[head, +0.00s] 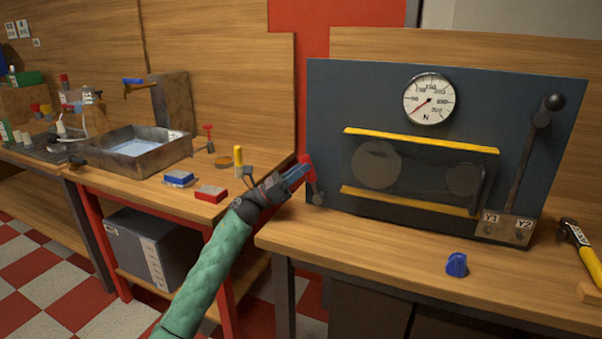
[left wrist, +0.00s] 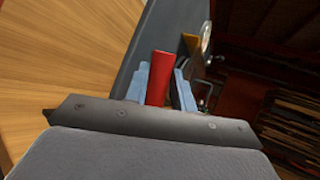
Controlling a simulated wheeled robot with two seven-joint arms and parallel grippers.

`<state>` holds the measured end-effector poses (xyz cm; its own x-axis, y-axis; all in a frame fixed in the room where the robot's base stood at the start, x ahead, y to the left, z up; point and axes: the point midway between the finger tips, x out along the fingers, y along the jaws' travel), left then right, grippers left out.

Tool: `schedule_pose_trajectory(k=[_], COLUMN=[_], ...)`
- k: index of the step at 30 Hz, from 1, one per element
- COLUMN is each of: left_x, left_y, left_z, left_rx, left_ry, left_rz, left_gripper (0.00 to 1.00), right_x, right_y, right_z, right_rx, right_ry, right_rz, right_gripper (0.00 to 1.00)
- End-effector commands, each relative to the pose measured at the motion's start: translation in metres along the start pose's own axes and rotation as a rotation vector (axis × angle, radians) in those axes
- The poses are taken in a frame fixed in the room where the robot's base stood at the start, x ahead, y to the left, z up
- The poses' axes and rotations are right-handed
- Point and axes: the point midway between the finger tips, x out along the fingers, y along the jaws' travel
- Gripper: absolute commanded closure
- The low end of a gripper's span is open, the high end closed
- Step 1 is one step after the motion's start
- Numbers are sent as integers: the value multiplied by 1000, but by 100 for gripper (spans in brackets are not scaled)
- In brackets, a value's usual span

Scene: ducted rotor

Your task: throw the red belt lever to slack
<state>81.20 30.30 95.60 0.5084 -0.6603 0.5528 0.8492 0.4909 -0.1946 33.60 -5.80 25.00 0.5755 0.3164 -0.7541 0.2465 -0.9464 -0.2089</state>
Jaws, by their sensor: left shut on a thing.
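The red belt lever (head: 306,167) stands at the left edge of the dark panel (head: 329,95), its lower end at a grey pivot near the bench top. My left gripper (head: 299,172) is shut on the lever's red upper part. In the left wrist view the red lever (left wrist: 158,78) sits between the two blue-grey fingers (left wrist: 160,88). The lever leans a little to the left at its top in the head view. My right gripper is not in view.
The panel carries a round gauge (head: 429,100), a yellow-edged belt guard (head: 420,145) and a black-knobbed lever (head: 528,150). A blue object (head: 457,265) and a hammer (head: 578,245) lie on the bench. Left are a metal basin (head: 135,150) and red and blue blocks.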

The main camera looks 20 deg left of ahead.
Motion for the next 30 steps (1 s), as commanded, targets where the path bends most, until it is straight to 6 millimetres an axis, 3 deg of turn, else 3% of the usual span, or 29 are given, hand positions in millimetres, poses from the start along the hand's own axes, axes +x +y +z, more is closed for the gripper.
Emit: schedule_pose_trajectory(k=[9,10,11,22,30], left_x=[-1,-1,-1,-5,-44], left_y=[1,2,2,1,2], left_z=[1,1,1,0,-1], left_rx=[-2,-2,-2,-2,-2], left_ry=[-3,-3,-3,-2,-2], left_rz=[4,4,4,3,5], left_gripper=[100,73,67,66,66], right_x=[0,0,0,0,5], right_y=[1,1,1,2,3], right_z=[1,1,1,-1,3], right_rx=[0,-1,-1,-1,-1], right_ry=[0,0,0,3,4], right_rz=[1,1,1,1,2], right_gripper=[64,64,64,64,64])
